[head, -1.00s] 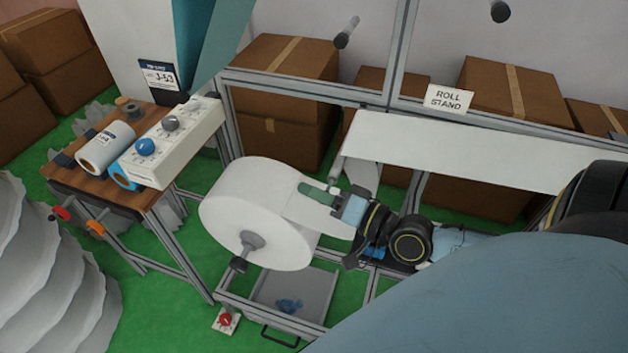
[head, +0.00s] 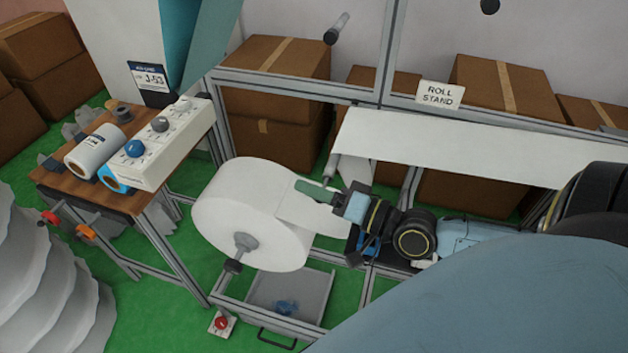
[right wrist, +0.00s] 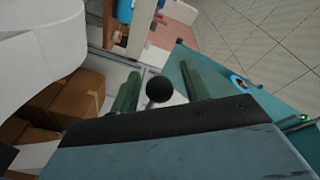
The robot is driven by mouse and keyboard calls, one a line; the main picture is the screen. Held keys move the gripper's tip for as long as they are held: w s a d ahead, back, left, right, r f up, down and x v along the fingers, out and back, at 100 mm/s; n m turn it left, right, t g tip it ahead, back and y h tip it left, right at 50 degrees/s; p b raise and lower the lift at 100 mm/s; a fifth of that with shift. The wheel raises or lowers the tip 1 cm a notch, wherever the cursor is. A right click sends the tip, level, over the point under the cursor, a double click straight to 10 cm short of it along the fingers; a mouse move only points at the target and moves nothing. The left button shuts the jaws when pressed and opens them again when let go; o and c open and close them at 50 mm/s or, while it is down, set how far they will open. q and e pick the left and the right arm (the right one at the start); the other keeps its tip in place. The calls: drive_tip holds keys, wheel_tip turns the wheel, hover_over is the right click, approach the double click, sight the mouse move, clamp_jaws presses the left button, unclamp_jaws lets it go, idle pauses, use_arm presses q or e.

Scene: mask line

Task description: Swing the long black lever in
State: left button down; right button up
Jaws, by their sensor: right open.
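A round black knob (right wrist: 160,89) shows between the two green fingers of my right gripper (right wrist: 158,68) in the right wrist view. In the head view the right gripper (head: 314,190) points left, in front of the white web at the right side of the big white roll (head: 235,205). Its fingers are open. I cannot make out the lever in the head view. My left gripper is not in view.
The roll stand's grey metal frame, with a ROLL STAND sign (head: 440,95), surrounds the right gripper. A grey tray (head: 315,295) sits low below the roll. A wooden table (head: 100,185) with a control box (head: 160,150) stands at left. Cardboard boxes (head: 275,75) line the back.

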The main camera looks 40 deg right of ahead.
drive_tip(key=shift+a, duration=0.1)
drive_tip(key=p+v, duration=0.1)
drive_tip(key=v, duration=1.2)
drive_tip(key=shift+s, duration=0.1)
idle(0.7)
